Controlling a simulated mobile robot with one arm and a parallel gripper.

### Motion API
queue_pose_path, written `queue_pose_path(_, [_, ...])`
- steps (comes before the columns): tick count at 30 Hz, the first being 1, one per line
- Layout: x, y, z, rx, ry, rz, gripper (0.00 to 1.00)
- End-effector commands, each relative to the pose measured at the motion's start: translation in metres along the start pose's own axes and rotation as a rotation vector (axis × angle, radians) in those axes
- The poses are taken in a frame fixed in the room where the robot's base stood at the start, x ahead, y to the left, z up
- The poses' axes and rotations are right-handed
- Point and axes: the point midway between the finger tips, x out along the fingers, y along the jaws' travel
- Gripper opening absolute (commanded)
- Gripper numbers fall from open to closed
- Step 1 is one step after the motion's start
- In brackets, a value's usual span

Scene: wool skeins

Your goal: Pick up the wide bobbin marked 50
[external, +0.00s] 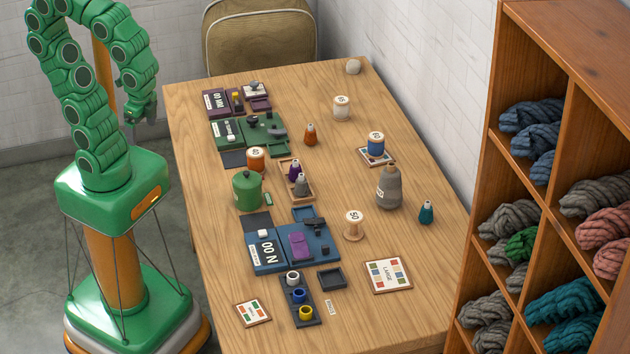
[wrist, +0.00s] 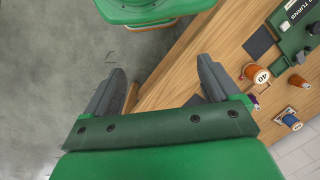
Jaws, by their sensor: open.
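The bobbin marked 50 (external: 353,227) stands upright on the table's right half. It has a pale wooden top and looks cream or tan; it does not show in the wrist view. My gripper (external: 143,112) is raised beside the table's far left edge, well away from that bobbin. In the wrist view my gripper (wrist: 160,82) has its two grey fingers wide apart with nothing between them. An orange bobbin marked 40 (external: 256,159) also shows in the wrist view (wrist: 257,75). A blue bobbin (external: 376,145) and a whitish bobbin (external: 341,110) stand farther back; their numbers are hard to read.
A grey bottle (external: 388,190) and a teal cone (external: 427,213) stand near the 50 bobbin. A green canister (external: 246,192), small cones and a blue case (external: 268,255) lie to its left. A wool shelf (external: 530,60) rises at right. Bare table lies around the bobbin.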

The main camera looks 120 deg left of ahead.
Motion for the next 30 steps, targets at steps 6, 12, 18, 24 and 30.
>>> queue_pose_path(6, [-0.004, 0.018, 0.000, 0.049, 0.017, 0.053, 0.88])
queue_pose_path(12, [-0.004, 0.018, 0.000, 0.049, 0.018, 0.053, 0.84])
queue_pose_path(18, [-0.005, 0.017, -0.005, 0.066, 0.020, 0.048, 0.84])
queue_pose_path(24, [-0.001, -0.020, -0.034, 0.072, 0.008, -0.081, 0.84])
queue_pose_path(30, [0.000, -0.070, -0.072, 0.105, -0.018, -0.261, 0.84])
